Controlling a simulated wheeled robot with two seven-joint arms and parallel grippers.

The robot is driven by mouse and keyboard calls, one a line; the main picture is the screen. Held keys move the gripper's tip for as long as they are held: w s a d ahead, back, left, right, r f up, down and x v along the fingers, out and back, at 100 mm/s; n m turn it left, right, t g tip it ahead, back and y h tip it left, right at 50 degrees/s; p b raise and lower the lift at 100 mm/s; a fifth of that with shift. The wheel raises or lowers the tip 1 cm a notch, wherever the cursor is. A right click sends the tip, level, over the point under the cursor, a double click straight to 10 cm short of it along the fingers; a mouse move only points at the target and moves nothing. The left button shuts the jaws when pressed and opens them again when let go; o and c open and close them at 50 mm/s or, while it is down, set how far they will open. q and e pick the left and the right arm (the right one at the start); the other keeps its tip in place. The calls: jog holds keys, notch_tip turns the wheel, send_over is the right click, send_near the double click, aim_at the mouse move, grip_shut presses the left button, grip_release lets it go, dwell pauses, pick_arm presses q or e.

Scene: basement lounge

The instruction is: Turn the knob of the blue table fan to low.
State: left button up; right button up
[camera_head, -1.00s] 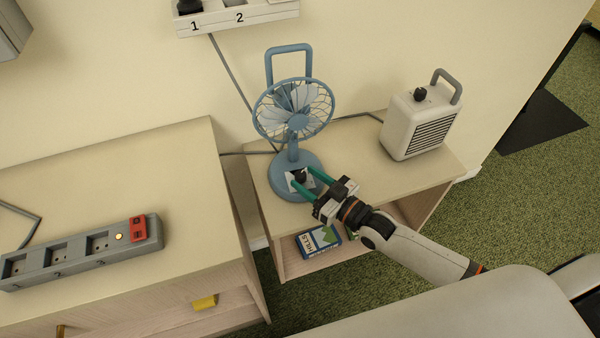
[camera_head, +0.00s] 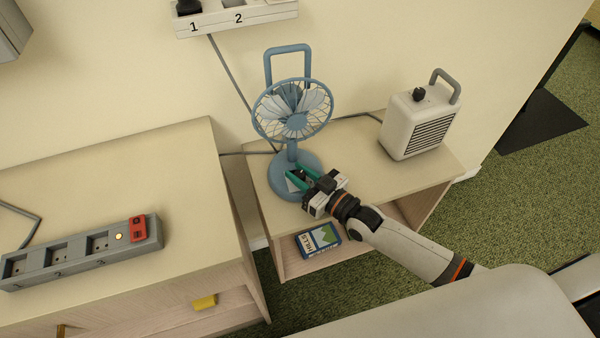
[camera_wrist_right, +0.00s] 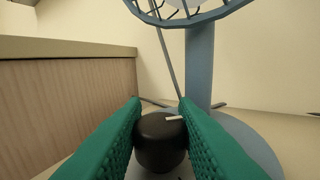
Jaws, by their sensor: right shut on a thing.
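The blue table fan (camera_head: 292,112) stands upright on the low wooden table, with its round base (camera_head: 312,162) near the table's left end. In the right wrist view, the fan's dark round knob (camera_wrist_right: 160,142) sits between the green fingers of my right gripper (camera_wrist_right: 160,115). A white pointer mark on the knob points to the right. In the head view my right gripper (camera_head: 301,178) reaches over the front of the fan base, shut on the knob, and mostly hides it and the pale dial plate. My left gripper is out of view.
A white heater (camera_head: 420,125) with a dark knob stands on the table's right side. A book (camera_head: 318,241) lies on the shelf below. A left cabinet (camera_head: 110,180) carries a grey power strip (camera_head: 80,254). A wall socket strip (camera_head: 240,16) is above.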

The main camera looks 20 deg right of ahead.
jog(key=m+h+p, duration=0.1)
jog(key=t+h+p, duration=0.1)
jog(key=shift+a+r+m+p, duration=0.1)
jog(key=shift+r+m+p, duration=0.2)
jog(key=shift+m, duration=0.1)
jog(key=shift+f+m+t+h+p, duration=0.2)
jog(key=shift+m+t+h+p, duration=0.2)
jog(key=shift+m+h+p, duration=0.45)
jog(key=shift+n, duration=0.25)
jog(key=o, duration=1)
jog(key=shift+f, duration=0.1)
jog(key=b+v, duration=0.1)
jog(key=v, duration=1.1)
